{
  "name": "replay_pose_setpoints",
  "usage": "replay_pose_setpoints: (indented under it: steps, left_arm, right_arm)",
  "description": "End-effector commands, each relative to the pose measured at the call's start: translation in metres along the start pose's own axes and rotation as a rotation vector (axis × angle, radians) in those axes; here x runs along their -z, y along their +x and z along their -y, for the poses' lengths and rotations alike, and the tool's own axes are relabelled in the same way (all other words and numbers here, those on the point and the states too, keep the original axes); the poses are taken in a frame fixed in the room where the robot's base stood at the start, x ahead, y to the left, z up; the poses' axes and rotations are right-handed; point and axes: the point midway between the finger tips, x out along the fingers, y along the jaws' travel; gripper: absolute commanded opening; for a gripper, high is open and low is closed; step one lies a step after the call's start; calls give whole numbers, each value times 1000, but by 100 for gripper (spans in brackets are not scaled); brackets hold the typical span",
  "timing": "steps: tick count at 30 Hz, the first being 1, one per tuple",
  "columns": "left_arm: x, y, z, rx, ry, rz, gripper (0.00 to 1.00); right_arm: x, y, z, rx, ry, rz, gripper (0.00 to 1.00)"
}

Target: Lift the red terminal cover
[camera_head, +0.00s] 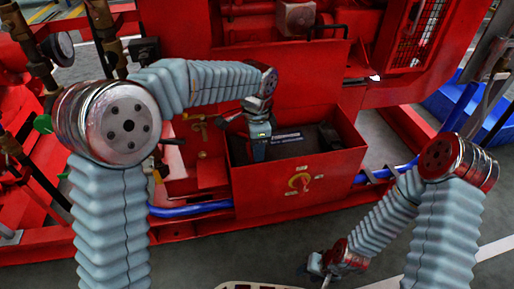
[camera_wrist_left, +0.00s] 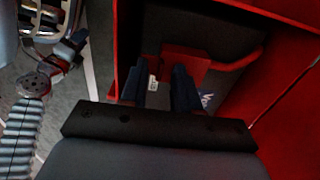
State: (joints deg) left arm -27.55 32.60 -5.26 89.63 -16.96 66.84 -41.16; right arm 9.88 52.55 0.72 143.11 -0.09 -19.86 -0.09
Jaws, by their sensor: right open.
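The red terminal cover (camera_wrist_left: 187,62) appears in the left wrist view as a red piece over a dark block, with a red strip running off to the right. My left gripper (camera_wrist_left: 159,75) has its two dark fingers apart, pointing at it. The right finger overlaps the red piece in the picture, and a gap shows beside the left finger. In the head view my left gripper (camera_head: 258,150) reaches down into an open red box (camera_head: 265,192), and the cover cannot be made out there. My right gripper (camera_head: 322,272) is open and low at the bottom, away from the box.
The box has raised walls and a yellow-and-red rotary switch (camera_head: 300,182) on its front. Dark blocks (camera_head: 328,136) lie inside. A blue hose (camera_head: 190,210) runs beside it. The red machine frame (camera_head: 170,60) stands behind.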

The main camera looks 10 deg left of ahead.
Motion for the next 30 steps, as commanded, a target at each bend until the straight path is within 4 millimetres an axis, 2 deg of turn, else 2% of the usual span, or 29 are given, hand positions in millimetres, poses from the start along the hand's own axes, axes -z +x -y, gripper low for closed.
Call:
replay_pose_setpoints:
  steps: [4,10,30]
  left_arm:
    - [0,0,0,0,0,0,31]
    - [0,0,0,0,0,0,0]
    - [0,-1,0,-1,0,0,0]
  right_arm:
    - [0,0,0,0,0,0,43]
    - [0,0,0,0,0,0,43]
    - [0,0,0,0,0,0,43]
